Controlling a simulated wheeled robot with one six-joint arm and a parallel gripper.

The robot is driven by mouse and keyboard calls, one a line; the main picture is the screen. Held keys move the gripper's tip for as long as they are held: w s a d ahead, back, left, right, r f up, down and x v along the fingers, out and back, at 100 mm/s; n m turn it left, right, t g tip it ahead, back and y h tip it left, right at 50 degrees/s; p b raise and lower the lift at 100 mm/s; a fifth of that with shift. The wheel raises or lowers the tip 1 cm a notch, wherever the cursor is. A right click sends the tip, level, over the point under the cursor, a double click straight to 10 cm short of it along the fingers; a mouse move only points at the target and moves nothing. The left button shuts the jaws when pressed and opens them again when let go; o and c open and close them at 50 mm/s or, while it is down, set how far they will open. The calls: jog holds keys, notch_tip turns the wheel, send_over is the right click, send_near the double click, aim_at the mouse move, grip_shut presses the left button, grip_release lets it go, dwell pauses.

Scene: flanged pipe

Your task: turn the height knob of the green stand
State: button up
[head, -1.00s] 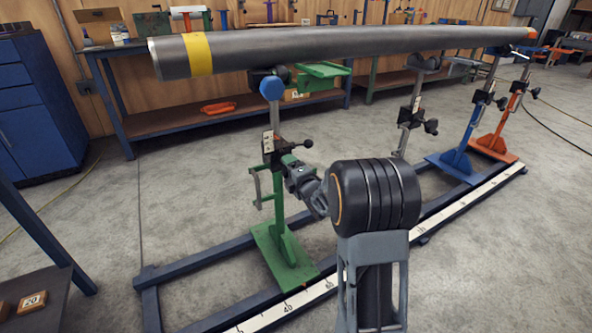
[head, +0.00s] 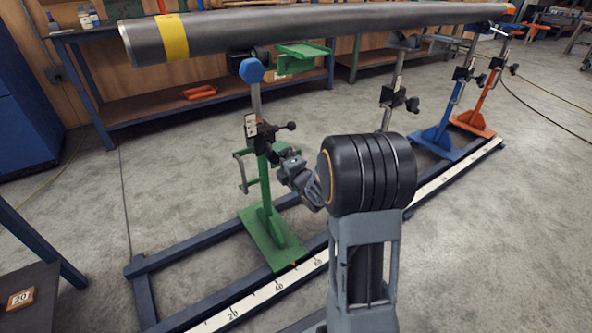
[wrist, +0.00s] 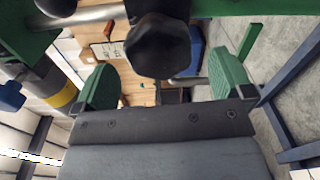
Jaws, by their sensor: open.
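The green stand (head: 264,190) stands upright on the rail frame, with a blue hexagonal knob (head: 251,71) near its top. My gripper (wrist: 163,64) is open at the stand's collar, its two green finger pads apart. In the wrist view a black lobed knob (wrist: 157,46) sits between the pads, with a visible gap to each; I see no contact. In the head view my wrist reaches the stand's collar from the right, and the fingers and lobed knob are hard to separate there. A small black ball-ended lever (head: 291,126) sticks out just above.
A long grey pipe (head: 300,28) with a yellow band lies across the stands. Grey (head: 388,100), blue (head: 437,135) and orange (head: 475,115) stands are farther right. The rail frame (head: 180,247) carries a white scale (head: 250,295). Open floor lies left of the stand.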

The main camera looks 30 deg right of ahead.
jog(key=s+d+p, duration=0.1)
jog(key=s, duration=0.8)
jog(key=shift+p, duration=0.35)
jog(key=shift+s, duration=0.1)
